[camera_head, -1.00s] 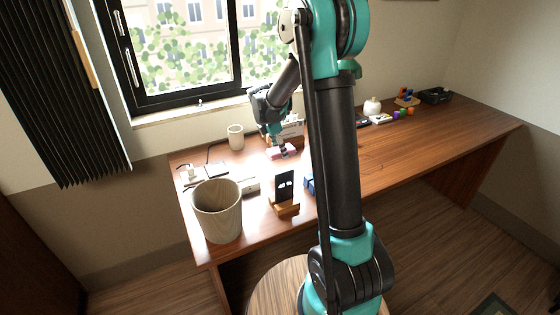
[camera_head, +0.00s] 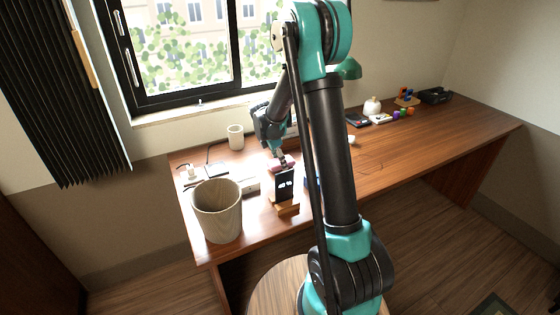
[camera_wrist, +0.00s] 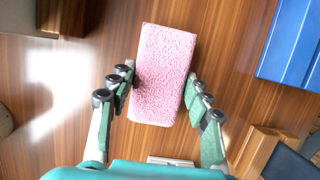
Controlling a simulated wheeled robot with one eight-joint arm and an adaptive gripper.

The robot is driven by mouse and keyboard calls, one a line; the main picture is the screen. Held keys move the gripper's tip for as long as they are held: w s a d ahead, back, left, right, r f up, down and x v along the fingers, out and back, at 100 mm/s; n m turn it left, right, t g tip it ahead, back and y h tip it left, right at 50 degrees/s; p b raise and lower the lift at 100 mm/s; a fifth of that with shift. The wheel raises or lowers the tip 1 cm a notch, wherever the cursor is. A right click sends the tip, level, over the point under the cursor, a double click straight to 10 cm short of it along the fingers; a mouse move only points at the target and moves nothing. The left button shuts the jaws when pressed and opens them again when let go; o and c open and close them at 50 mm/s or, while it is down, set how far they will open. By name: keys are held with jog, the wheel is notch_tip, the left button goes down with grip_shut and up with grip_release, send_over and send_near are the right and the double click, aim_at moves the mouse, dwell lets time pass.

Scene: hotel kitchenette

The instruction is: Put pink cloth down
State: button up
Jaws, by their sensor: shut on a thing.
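The pink cloth (camera_wrist: 162,70) is a fluffy, folded rectangular block. In the wrist view it sits between the two fingers of my gripper (camera_wrist: 160,98), which are shut on its sides near the lower half. In the head view my gripper (camera_head: 280,160) is over the desk, just behind the phone on its stand, and only a small bit of the pink cloth (camera_head: 283,169) shows there. The cloth seems held above the wood, but its exact height is unclear.
The phone stand (camera_head: 284,205) is close in front of my gripper, and a wooden bin (camera_head: 217,212) stands at the left. A blue object (camera_wrist: 295,45) lies to the right in the wrist view. The desk's (camera_head: 420,145) right part is mostly clear.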

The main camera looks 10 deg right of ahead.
jog(key=shift+f, duration=0.3)
jog(key=o, duration=1.2)
jog(key=shift+r, duration=0.1)
jog(key=shift+r, duration=0.3)
jog(key=v, duration=1.7)
jog(key=shift+w+d+r, duration=0.2)
jog(key=shift+r, duration=0.05)
